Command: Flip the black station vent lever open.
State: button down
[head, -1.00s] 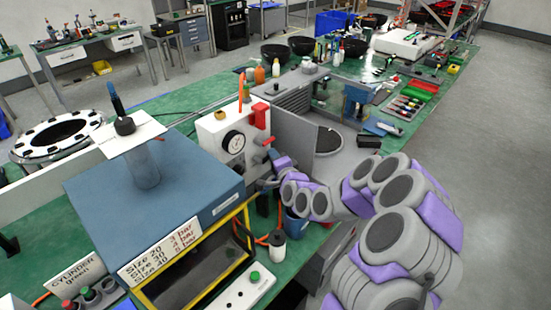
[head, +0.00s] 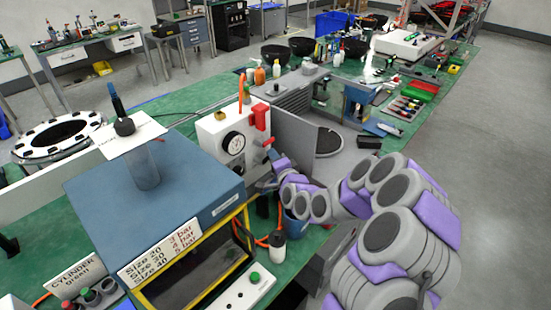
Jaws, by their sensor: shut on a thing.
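The station is a white panel box (head: 212,138) with a round pressure gauge (head: 233,143), beside the blue cabinet. A red handle (head: 262,118) stands at its upper right, and a smaller red lever (head: 267,142) sits below it. My gripper (head: 262,187) is small and dark at the lower right of the panel, against its front side. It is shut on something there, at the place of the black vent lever. The lever itself is hidden by my gripper and wrist, so its angle cannot be told.
A blue cabinet (head: 150,195) with a yellow-framed opening stands left of the gripper. A grey upright plate (head: 293,143) stands close behind my wrist. Open floor is at the right.

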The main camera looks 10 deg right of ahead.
jog(key=shift+s+a+r+n+t, duration=0.15)
jog(key=shift+a+r+n+t, duration=0.3)
jog(key=shift+n, duration=0.45)
jog(key=shift+s+a+r+n+t+y, duration=0.15)
jog(key=shift+n+t, duration=0.3)
jog(key=shift+n, duration=0.5)
jog(key=shift+s+a+n+t+y, duration=0.15)
jog(key=shift+a+n+t+y, duration=0.2)
jog(key=shift+n, duration=0.6)
jog(key=shift+d, duration=0.1)
jog(key=c, duration=1.1)
grip_release()
jog(key=shift+a, duration=0.2)
jog(key=shift+c, duration=0.2)
jog(key=shift+o, duration=0.4)
jog(key=shift+d+r, duration=0.1)
jog(key=shift+d, duration=0.05)
